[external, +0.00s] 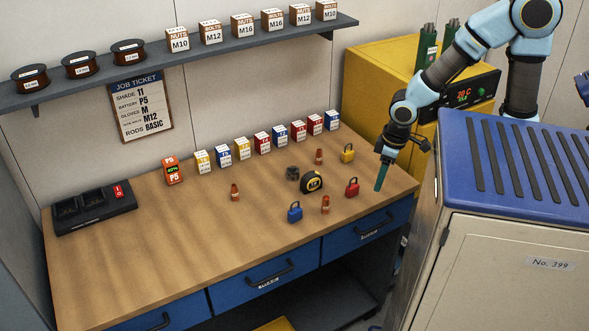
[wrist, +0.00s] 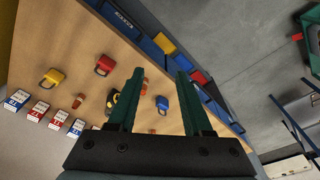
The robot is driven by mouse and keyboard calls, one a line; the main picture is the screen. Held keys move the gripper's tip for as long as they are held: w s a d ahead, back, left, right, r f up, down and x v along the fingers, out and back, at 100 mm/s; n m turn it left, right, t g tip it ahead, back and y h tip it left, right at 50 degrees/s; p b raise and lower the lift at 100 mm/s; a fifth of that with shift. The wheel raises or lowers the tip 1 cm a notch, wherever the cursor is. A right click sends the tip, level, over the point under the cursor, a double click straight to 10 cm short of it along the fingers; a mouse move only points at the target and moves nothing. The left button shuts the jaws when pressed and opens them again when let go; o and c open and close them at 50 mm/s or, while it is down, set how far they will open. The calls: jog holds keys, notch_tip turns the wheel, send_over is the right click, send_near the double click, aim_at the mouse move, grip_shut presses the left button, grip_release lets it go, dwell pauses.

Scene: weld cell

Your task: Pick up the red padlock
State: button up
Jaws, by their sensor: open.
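The red padlock (external: 352,187) lies on the wooden workbench (external: 150,240) near its right end, close to the front edge. In the wrist view the red padlock (wrist: 104,65) is left of the green fingers. My gripper (external: 381,177) is above the bench's right end, to the right of the red padlock and apart from it. In the wrist view my gripper (wrist: 160,75) is open, with its two fingers spread and nothing held between them.
A blue padlock (external: 295,212), a yellow padlock (external: 347,153), a tape measure (external: 312,182) and small orange-brown items (external: 325,204) surround the red padlock. A row of small boxes (external: 262,142) stands behind. A blue-topped cabinet (external: 480,160) stands right of the bench. The bench's left half is mostly clear.

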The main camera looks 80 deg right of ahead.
jog(key=shift+o, duration=1.2)
jog(key=m+t+y+b, duration=0.7)
jog(key=m+y+b, duration=0.45)
jog(key=m, duration=1.35)
send_over(353, 185)
jog(key=s+d+b, duration=0.1)
jog(key=s+d, duration=0.1)
notch_tip(353, 185, down, 11)
jog(key=h, duration=0.1)
jog(key=shift+w+a+f+p, duration=0.1)
jog(key=shift+f+p, duration=0.25)
jog(key=shift+f, duration=1.3)
jog(key=f, duration=0.1)
jog(key=f+p, duration=0.1)
jog(key=f, duration=0.1)
jog(key=shift+w+a, duration=0.15)
jog(key=shift+a, duration=0.05)
jog(key=shift+x, duration=1.25)
